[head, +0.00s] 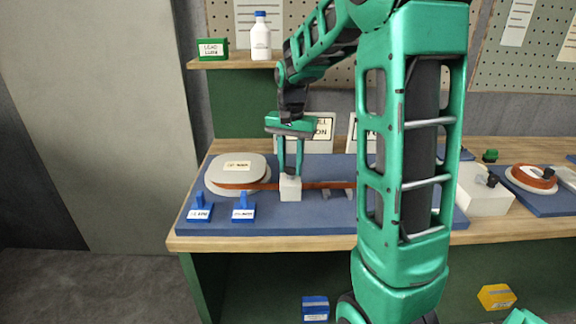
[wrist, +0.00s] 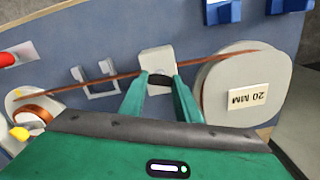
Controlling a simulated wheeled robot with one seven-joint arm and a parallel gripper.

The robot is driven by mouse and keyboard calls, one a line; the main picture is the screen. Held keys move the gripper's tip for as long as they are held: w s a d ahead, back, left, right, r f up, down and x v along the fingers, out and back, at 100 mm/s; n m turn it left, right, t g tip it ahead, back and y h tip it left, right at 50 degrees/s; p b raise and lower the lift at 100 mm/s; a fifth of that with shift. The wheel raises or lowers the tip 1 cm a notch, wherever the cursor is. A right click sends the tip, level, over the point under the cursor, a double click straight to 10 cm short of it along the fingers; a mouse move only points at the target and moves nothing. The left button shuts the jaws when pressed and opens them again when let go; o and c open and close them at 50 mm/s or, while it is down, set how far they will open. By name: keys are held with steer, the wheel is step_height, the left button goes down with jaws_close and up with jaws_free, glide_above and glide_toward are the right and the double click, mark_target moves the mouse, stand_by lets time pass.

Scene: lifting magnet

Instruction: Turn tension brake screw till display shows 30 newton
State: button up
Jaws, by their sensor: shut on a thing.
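The tension brake is a small white block (head: 290,188) on the blue board, and it also shows in the wrist view (wrist: 152,58). Its dark screw (wrist: 159,79) sits on the block between my fingertips. My gripper (head: 290,174) points down and is shut on this screw; the fingers also show in the wrist view (wrist: 160,85). A copper-coloured strand runs past the block from the big pale spool (head: 222,183). A white display panel (head: 322,128) stands behind my gripper; it is partly covered, and I can read no number on it.
Blue tabs with labels (head: 243,208) stand at the board's front left. A bracket (wrist: 97,78) stands along the strand. A small reel (wrist: 30,113) lies at the strand's other end. My arm covers the board's right part. A shelf (head: 237,63) hangs above left.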

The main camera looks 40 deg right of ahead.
steer(key=o, duration=1)
steer(key=shift+w+a+r, duration=0.1)
steer(key=shift+w+a, duration=0.05)
steer(key=shift+w, duration=0.05)
steer(key=shift+o, duration=0.2)
steer(key=shift+s, duration=0.1)
step_height(320, 180, up, 11)
steer(key=shift+f, duration=0.2)
